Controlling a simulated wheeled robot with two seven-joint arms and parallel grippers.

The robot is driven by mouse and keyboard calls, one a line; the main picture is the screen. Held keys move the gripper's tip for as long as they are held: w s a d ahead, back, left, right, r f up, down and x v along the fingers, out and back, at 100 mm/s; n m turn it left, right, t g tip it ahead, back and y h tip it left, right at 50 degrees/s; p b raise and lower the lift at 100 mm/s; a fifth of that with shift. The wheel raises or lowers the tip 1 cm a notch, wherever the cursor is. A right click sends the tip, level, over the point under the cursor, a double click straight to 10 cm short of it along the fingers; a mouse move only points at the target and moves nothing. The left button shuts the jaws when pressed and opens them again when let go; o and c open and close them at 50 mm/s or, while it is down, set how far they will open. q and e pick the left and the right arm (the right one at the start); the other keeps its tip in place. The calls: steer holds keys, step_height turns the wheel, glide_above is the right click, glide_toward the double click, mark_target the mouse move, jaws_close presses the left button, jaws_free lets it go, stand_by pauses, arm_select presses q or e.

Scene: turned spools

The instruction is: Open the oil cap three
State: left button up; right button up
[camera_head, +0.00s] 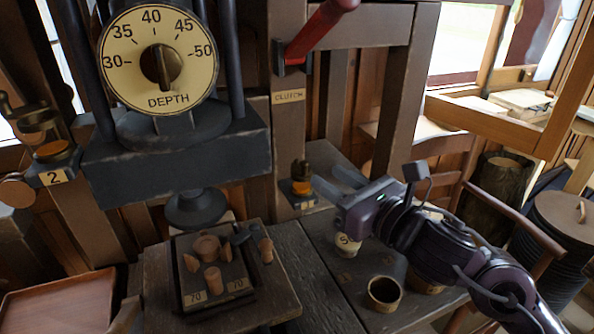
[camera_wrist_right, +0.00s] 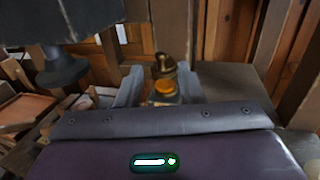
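The oil cup three (camera_head: 302,188) has a brass cap (camera_head: 300,169) above an orange band, on a dark block with a small yellow label. In the right wrist view the brass cap (camera_wrist_right: 166,68) stands above the orange part (camera_wrist_right: 165,88); I cannot tell whether the cap is shut or raised. My right gripper (camera_head: 324,174) is open and empty, just right of the cup, with its fingers pointing at it. In the wrist view the cap shows between the fingers (camera_wrist_right: 160,84), apparently beyond the tips and not gripped. My left gripper is not in view.
The depth dial (camera_head: 158,62) and dark press head stand left of the cup. A board with wooden spool pieces (camera_head: 210,275) lies below. A red lever (camera_head: 318,32) hangs above. Oil cup two (camera_head: 54,150) is at far left. A round pot (camera_head: 384,293) stands under my right arm.

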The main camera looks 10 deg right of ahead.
mark_target(308, 165)
steer(key=p+x, duration=0.2)
steer(key=x, duration=0.5)
steer(key=shift+w+a+f, duration=0.1)
steer(key=shift+w+a, duration=0.05)
steer(key=shift+w, duration=0.1)
steer(key=shift+w+a+p, duration=0.15)
steer(key=shift+w+p, duration=0.05)
steer(key=shift+p, duration=0.1)
steer(key=shift+f, duration=0.1)
jaws_close()
